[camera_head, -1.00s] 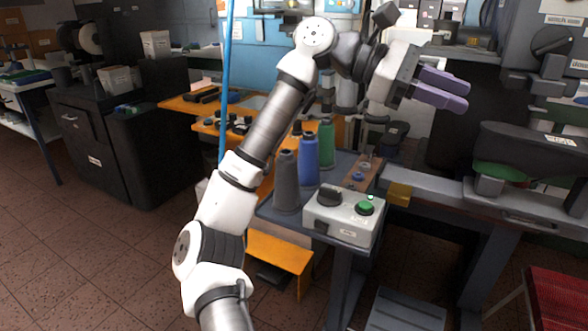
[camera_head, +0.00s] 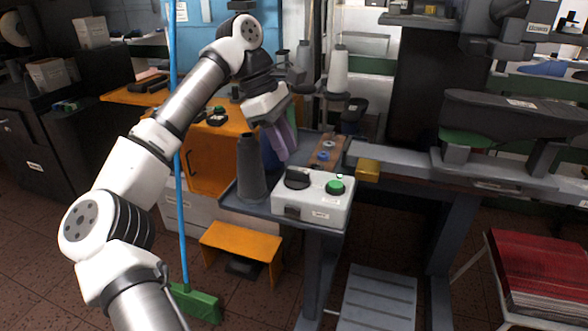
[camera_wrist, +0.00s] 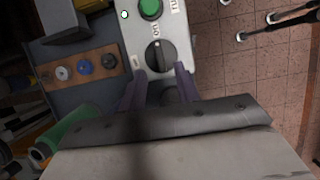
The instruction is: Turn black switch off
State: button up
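The black switch is a rotary knob (camera_head: 297,179) on top of a pale grey control box (camera_head: 312,202), beside a green button (camera_head: 335,187). In the wrist view the black switch (camera_wrist: 160,57) is near the top centre, below the green button (camera_wrist: 150,9). My gripper (camera_head: 283,157) has purple fingers pointing down, and they appear above and behind the box. In the wrist view my gripper (camera_wrist: 160,69) is open and empty, with one fingertip on each side of the knob's near end. Contact with the knob is not visible.
A dark grey cone (camera_head: 250,168) stands left of the box, and a blue one is partly hidden behind my fingers. A wooden strip with small knobs (camera_head: 328,150) lies behind the box. A yellow block (camera_head: 367,170) is to its right. A white cone (camera_head: 338,72) stands farther back.

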aim_at(297, 171)
jog(key=x, duration=0.5)
jog(key=shift+d+f, duration=0.15)
jog(key=shift+f, duration=0.15)
grip_shut()
